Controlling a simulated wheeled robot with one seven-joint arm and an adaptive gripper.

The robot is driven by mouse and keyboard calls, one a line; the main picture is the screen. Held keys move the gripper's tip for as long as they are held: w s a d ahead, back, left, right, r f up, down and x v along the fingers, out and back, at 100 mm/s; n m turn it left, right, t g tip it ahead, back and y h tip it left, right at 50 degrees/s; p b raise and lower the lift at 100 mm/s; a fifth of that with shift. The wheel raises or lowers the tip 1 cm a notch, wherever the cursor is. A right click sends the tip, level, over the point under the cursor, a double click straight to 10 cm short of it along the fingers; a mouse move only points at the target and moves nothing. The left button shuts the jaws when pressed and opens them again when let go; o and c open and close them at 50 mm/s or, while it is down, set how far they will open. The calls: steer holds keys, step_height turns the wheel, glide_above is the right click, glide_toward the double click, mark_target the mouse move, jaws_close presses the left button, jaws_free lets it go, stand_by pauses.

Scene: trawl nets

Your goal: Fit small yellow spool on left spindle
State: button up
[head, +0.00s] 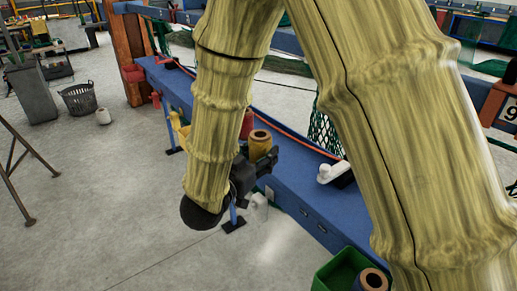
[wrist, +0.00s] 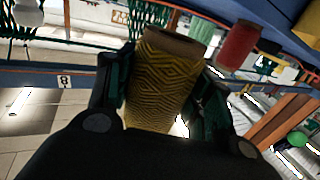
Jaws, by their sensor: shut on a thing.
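My gripper (head: 257,168) is shut on the small yellow spool (head: 260,143), over the blue bench by the bench's near edge. In the wrist view, the spool (wrist: 160,85) stands between the two dark fingers of my gripper (wrist: 158,92), its brown core end showing at the top. A red spool (head: 246,122) is just behind it in the head view and also shows in the wrist view (wrist: 238,46). I cannot make out the left spindle in either view; my arm covers part of the bench.
The long blue bench (head: 310,212) runs diagonally, with green netting (head: 325,132) behind it. A white and black item (head: 336,173) lies on it. A green crate (head: 326,272) with a dark spool (head: 372,280) is at bottom right.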

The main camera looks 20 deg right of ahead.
mark_target(254, 143)
steer(key=shift+s, duration=0.15)
steer(key=shift+r, duration=0.15)
steer(key=shift+r+p, duration=2.2)
steer(key=shift+r, duration=0.2)
